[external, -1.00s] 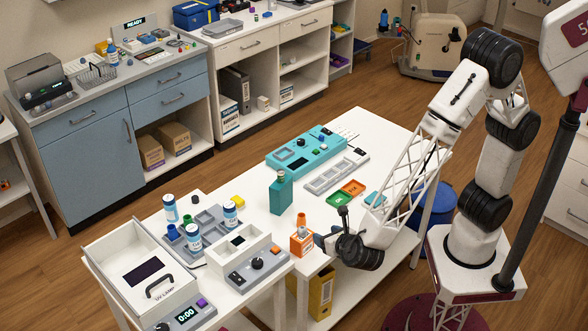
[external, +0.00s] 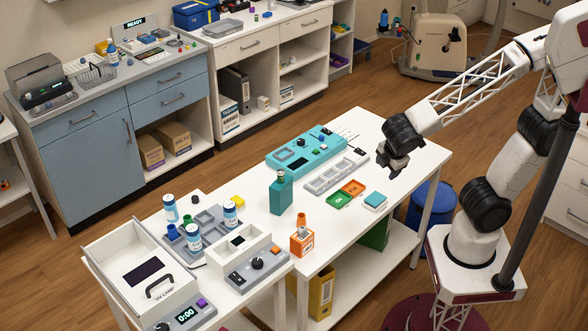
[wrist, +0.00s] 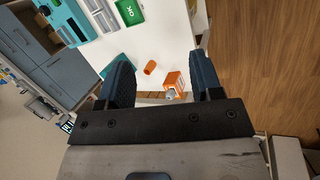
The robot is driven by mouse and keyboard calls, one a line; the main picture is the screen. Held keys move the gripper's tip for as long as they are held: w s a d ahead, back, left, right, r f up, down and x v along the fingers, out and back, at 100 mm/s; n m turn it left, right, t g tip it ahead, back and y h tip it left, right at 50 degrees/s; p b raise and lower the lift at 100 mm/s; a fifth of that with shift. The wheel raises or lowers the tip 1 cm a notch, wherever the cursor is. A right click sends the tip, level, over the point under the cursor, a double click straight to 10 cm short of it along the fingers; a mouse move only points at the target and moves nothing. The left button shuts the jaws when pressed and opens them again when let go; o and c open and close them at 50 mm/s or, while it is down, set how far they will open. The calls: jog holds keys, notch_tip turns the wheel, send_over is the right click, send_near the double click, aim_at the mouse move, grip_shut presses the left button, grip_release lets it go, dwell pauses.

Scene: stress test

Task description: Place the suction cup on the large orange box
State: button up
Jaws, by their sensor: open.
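The large orange box (external: 302,243) with a white label stands near the front edge of the white table. A small pale grey piece, which looks like the suction cup (external: 302,232), shows on top of it. In the wrist view the orange box (wrist: 174,80) lies between my finger lines, with the grey piece (wrist: 171,94) at its lower end. My gripper (external: 394,172) is open and empty above the table's right part, well away from the box. In the wrist view its fingers (wrist: 164,85) are wide apart.
A teal device (external: 306,148) is behind. A grey rack (external: 203,229) is on the left.

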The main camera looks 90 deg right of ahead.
jog(key=s+r+m+t+y, duration=0.2)
jog(key=s+r+m+y, duration=0.2)
jog(key=s+m, duration=0.2)
jog(key=shift+s+d+m, duration=0.2)
jog(key=shift+s+m, duration=0.2)
jog(key=shift+s, duration=0.85)
